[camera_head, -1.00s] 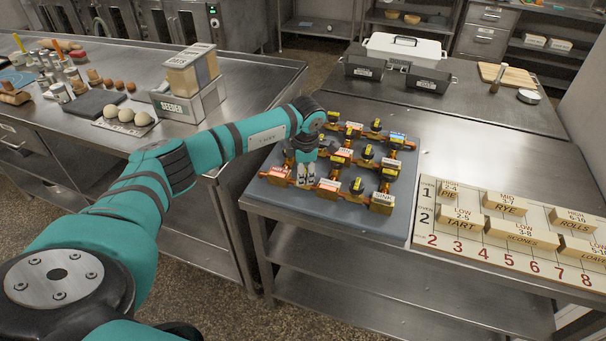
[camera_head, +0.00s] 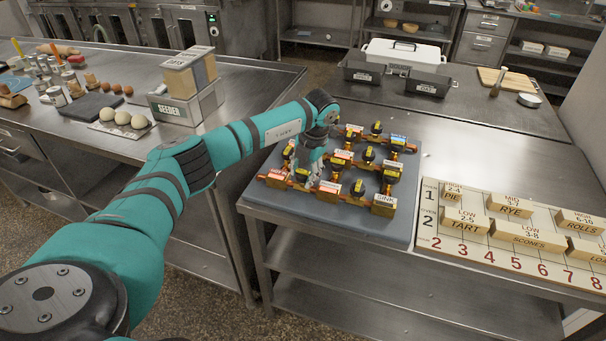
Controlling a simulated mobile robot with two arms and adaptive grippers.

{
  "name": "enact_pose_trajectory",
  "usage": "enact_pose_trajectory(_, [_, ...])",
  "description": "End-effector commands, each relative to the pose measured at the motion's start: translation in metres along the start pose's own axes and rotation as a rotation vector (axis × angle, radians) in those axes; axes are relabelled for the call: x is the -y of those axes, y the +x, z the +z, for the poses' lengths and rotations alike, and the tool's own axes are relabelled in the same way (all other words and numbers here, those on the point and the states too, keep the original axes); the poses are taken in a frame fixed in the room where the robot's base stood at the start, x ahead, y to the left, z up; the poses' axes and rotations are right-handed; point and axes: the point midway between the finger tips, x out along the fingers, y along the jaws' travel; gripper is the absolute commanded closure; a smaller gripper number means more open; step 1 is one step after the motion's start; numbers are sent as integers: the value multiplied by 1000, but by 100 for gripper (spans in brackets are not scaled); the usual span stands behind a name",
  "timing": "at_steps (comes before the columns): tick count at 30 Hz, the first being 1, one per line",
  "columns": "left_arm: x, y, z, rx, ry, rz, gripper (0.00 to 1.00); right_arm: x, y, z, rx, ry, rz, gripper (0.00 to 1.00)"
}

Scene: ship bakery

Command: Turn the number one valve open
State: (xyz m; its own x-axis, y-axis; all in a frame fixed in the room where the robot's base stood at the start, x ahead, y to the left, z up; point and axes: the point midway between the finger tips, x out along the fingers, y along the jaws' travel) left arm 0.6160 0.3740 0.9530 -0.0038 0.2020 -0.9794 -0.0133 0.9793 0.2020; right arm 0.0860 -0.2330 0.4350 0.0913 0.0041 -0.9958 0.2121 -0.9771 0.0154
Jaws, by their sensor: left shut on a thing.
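Several brass valves with black-and-yellow handles sit in rows on a blue-grey board (camera_head: 390,232). Red-and-white and blue labels mark the pipework; a block at the front right corner reads SINK (camera_head: 384,203). My left gripper (camera_head: 308,181) points down at the front left of the valve rows, shut on a valve handle there. The fingers and wrist mostly hide that handle, so its angle and number cannot be read. A front-row valve (camera_head: 358,187) to the right of the gripper is uncovered. My right gripper is not in view.
A numbered chart board with wooden label blocks (camera_head: 464,219) lies to the right of the valves. Dark bins (camera_head: 428,84) and a white lidded box stand behind. The left table holds a seeder box (camera_head: 188,106), eggs and jars. A floor gap separates the tables.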

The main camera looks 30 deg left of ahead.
Motion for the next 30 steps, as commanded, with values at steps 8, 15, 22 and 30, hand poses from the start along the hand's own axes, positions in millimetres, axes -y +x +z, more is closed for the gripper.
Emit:
enact_pose_trajectory(8, [2,0,0,-15,-66,-2,92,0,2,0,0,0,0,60])
enact_pose_trajectory(15, [2,0,0,-17,-77,-2,92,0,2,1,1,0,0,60])
enact_pose_trajectory(22, [2,0,1,-16,-77,-3,92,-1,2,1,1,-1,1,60])
enact_pose_trajectory(30, [1,0,1,-15,-77,-2,38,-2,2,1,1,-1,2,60])
